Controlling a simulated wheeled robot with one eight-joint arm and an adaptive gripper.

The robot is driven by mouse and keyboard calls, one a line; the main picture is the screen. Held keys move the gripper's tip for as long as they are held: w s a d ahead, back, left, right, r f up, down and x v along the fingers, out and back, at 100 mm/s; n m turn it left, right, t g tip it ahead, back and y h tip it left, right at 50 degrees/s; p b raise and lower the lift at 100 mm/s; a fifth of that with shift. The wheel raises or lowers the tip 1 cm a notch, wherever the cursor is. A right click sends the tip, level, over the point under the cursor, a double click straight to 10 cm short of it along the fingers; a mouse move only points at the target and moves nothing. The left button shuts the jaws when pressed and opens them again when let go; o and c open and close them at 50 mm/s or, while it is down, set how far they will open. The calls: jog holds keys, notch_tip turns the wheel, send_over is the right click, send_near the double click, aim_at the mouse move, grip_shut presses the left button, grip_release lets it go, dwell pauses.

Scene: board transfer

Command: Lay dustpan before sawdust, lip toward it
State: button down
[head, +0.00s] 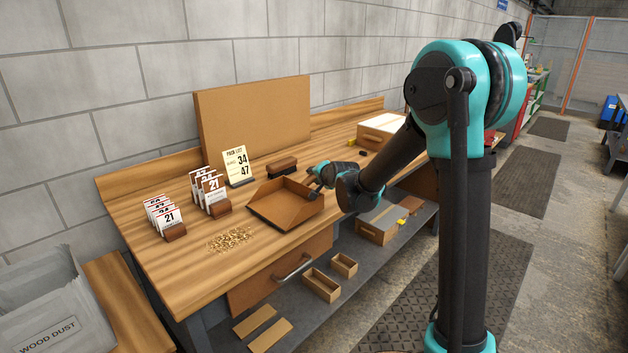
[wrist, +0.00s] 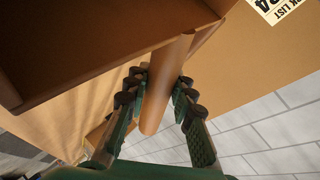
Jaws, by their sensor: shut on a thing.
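The brown dustpan (head: 288,206) is over the workbench, to the right of the sawdust. Its low open edge appears to face the lower left, toward the pile. I cannot tell whether it touches the bench. The sawdust (head: 231,240) is a loose pale patch near the bench's front edge, with a gap between it and the pan. My gripper (head: 318,186) is at the pan's right end. In the wrist view my gripper (wrist: 160,88) is shut on the dustpan's round handle (wrist: 153,112), with the pan's tray (wrist: 85,45) beyond the fingers.
A brush (head: 282,167) lies behind the pan. Card racks (head: 214,193) and a pick list stand (head: 238,166) are at the back left. A cardboard panel (head: 253,115) leans on the wall. A grey bin marked WOOD DUST (head: 48,325) is at the lower left.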

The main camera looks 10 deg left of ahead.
jog(key=shift+f, duration=0.6)
jog(key=c, duration=1.3)
grip_release()
jog(key=shift+f, duration=0.1)
jog(key=v, duration=1.2)
jog(key=s+d+f+n+g+h, duration=0.2)
jog(key=s+d+f, duration=0.3)
jog(key=s+d, duration=0.3)
jog(key=s+d+f+n+g+h, duration=0.2)
jog(key=s+d+f, duration=0.4)
jog(key=s, duration=0.5)
jog(key=s+d+f+n+g+h, duration=0.1)
jog(key=s+d+f+n+g, duration=0.1)
jog(key=s+d+f, duration=0.4)
jog(key=s+d+g, duration=0.1)
jog(key=s+d, duration=0.2)
jog(key=d, duration=0.1)
jog(key=shift+s+d+n+h, duration=0.15)
jog(key=shift+s+n+h, duration=0.15)
jog(key=shift+h, duration=0.1)
